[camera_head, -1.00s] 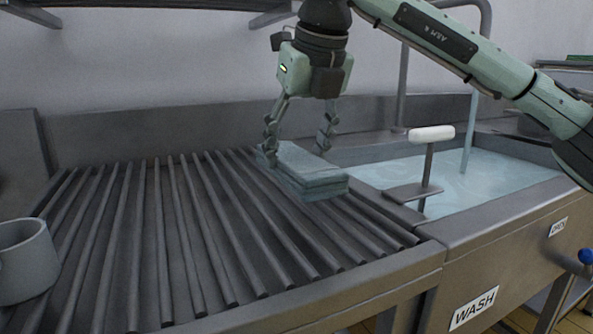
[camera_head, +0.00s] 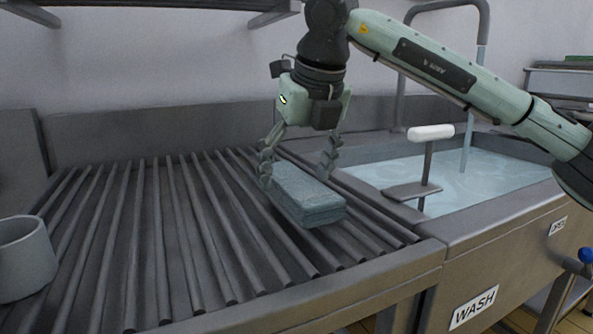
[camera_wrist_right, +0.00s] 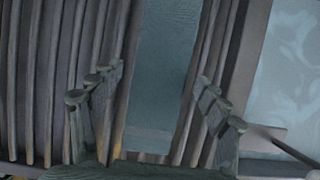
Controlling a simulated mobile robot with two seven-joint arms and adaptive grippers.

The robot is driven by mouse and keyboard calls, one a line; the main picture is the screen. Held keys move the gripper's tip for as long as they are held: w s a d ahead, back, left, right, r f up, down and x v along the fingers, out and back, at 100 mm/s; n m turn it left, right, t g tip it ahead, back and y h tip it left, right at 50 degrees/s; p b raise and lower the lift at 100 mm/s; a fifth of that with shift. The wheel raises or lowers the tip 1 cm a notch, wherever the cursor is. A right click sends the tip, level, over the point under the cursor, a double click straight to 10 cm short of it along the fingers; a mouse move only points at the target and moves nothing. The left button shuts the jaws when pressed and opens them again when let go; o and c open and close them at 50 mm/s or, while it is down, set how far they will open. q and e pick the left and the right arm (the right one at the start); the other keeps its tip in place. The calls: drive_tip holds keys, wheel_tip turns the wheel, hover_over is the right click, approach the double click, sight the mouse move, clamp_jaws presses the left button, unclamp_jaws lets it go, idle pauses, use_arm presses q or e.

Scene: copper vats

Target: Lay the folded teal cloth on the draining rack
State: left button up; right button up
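The folded teal cloth (camera_head: 308,195) lies flat on the bars of the draining rack (camera_head: 190,240), near its right side by the wash basin. It also shows in the right wrist view (camera_wrist_right: 163,70), between and beyond my fingertips. My right gripper (camera_head: 298,178) points down over the far part of the cloth. Its fingers stand apart, one on each side of the cloth. In the right wrist view, my right gripper (camera_wrist_right: 160,82) shows narrow gaps between the fingers and the cloth's edges. My left gripper is not in view.
A grey mug or pot (camera_head: 25,262) stands at the rack's left edge. The wash basin (camera_head: 470,180) with water lies to the right, with a white-handled tool (camera_head: 430,134) at its near-left edge. A shelf (camera_head: 170,6) hangs above. The rack's middle is clear.

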idle(0.3)
drive_tip(key=shift+r, duration=0.1)
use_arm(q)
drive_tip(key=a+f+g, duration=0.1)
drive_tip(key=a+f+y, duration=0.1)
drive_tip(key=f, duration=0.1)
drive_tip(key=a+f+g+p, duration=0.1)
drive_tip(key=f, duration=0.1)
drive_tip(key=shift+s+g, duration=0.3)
use_arm(e)
drive_tip(key=v, duration=1.2)
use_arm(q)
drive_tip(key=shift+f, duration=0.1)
